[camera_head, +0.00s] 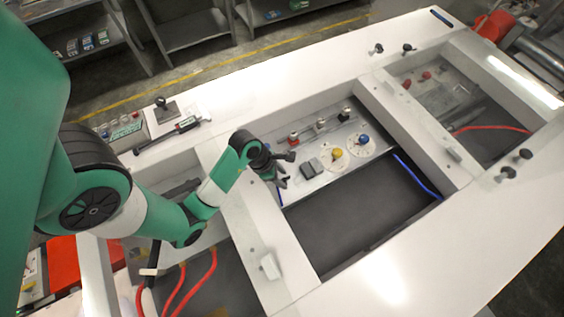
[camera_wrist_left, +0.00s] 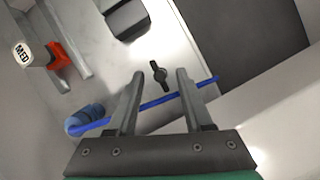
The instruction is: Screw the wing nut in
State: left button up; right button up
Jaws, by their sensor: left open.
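My left gripper (camera_head: 277,168) is over the left part of the light panel in the recessed bay, pointing down. In the left wrist view the left gripper (camera_wrist_left: 160,74) is open, with its two fingers apart. A small dark wing nut (camera_wrist_left: 159,73) shows between the fingertips, against the light panel. I see a gap on each side of it, and nothing is held. How far the fingertips are above it I cannot tell. In the head view the gripper hides this wing nut. My right gripper is not in view.
A blue cord (camera_wrist_left: 150,103) crosses behind the fingers from a blue cylinder (camera_wrist_left: 86,119). A red switch part (camera_wrist_left: 60,56) is at upper left. Yellow (camera_head: 337,153) and blue (camera_head: 363,140) knobs stand on the panel. White frame walls (camera_head: 262,240) border the bay.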

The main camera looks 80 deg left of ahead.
pick_arm(q)
grip_shut()
jog(key=shift+r, duration=0.1)
dwell(0.4)
